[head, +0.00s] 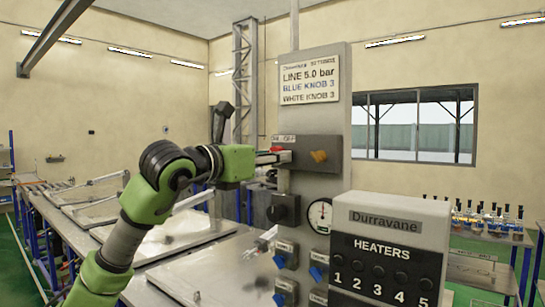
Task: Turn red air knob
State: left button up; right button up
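A small red part, seemingly the red air knob (278,149), shows below the ON/OFF label at the left edge of the grey panel (338,125). My green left arm reaches in from the lower left. My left gripper (275,157) is right at the red part and covers much of it. I cannot tell whether the fingers touch it, or whether they are open or shut. An orange knob (318,156) sits on a dark box just to the right. My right gripper is not in view.
A sign (310,80) reads LINE 5.0 bar. Below are a black knob (284,209), a round gauge (320,215) and several blue knobs (316,273). A HEATERS box (388,250) stands front right. Benches with flat lids (195,275) fill the left.

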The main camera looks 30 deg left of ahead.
pick_arm(q)
jog(key=shift+m, duration=0.3)
jog(key=shift+m+p, duration=0.45)
jog(key=shift+m, duration=8.45)
jog(key=o, duration=1.1)
jog(key=shift+c, duration=0.2)
